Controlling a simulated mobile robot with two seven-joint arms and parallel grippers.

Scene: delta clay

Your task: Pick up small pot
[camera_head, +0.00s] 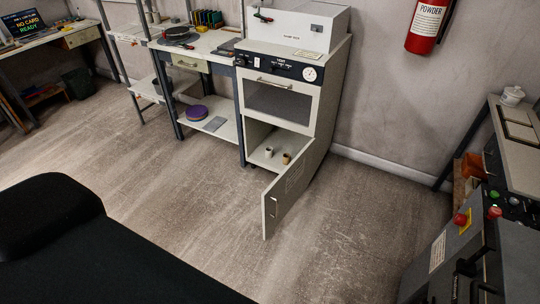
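Two small pots stand in the open lower compartment of the white kiln cabinet (297,99). One is a pale pot (268,153), and the other is a brownish pot (286,158) to its right, close to the open door. A white lidded pot (512,95) stands on the bench at the right edge. I cannot tell which of these is the small pot. Neither of my grippers is in view.
The cabinet's lower door (290,192) hangs open over the floor. A workbench (200,45) with a lower shelf stands left of the cabinet. A control panel (490,215) is at lower right. The middle floor (180,170) is clear; a large black shape fills the lower left.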

